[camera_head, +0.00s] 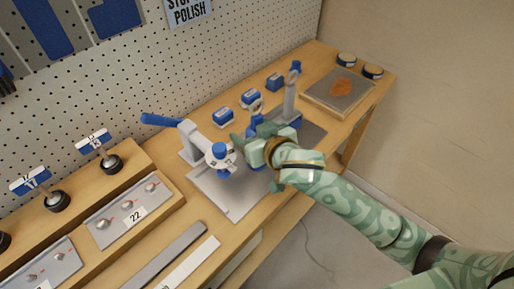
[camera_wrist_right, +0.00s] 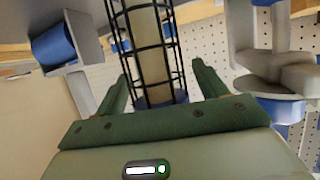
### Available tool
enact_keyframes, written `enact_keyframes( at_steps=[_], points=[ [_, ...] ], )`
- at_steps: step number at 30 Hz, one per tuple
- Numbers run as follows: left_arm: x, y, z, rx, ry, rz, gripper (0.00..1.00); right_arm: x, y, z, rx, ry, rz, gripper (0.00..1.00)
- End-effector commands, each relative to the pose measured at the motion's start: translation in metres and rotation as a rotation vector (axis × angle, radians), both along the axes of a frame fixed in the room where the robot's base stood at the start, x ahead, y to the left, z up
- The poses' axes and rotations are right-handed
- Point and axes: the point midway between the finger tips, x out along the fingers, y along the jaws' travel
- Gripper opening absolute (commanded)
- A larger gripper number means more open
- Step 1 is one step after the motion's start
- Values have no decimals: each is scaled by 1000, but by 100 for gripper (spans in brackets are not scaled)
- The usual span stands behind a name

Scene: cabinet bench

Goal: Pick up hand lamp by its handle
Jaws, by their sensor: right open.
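The hand lamp (camera_wrist_right: 150,45) shows in the right wrist view as a pale tube in a black wire cage, with a blue collar at its lower end. My right gripper (camera_wrist_right: 160,75) is open, with one green finger on each side of the lamp's line; I cannot tell whether either touches it. My left gripper is in neither view.
A grey press with a blue lever (camera_head: 160,120) stands close left of the gripper, and a grey upright stand (camera_head: 290,100) close right. Blue-labelled blocks (camera_head: 223,118) sit behind along the pegboard. A grey plate tray (camera_head: 340,90) lies at the far right.

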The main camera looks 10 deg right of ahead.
Motion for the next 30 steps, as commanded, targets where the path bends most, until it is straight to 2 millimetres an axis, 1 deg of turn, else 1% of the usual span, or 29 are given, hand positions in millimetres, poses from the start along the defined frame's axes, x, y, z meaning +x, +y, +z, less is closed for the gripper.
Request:
enact_keyframes(
  at_steps=[1,2,3,5,6,7,15,17,20,23,24,26,30],
  points=[
    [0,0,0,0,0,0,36,0,0,0,0,0,0,72],
    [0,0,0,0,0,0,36,0,0,0,0,0,0,63],
    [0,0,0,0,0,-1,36,0,0,1,0,0,0,52],
    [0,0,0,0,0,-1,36,0,0,0,0,0,0,35],
    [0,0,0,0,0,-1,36,0,0,0,0,0,-1,24],
    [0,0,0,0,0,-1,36,0,0,0,0,0,-1,16],
    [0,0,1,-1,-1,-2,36,0,0,2,-1,-2,-1,16],
    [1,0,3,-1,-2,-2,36,0,0,5,0,-3,-1,16],
    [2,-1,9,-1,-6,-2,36,0,-1,15,1,-5,-2,16],
    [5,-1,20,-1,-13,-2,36,0,0,33,3,-6,0,16],
    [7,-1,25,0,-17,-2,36,0,0,42,4,-8,-1,16],
    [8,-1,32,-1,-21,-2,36,-11,-2,51,2,-6,1,16],
    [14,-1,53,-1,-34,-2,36,-39,-7,87,4,-7,1,16]
  ],
)
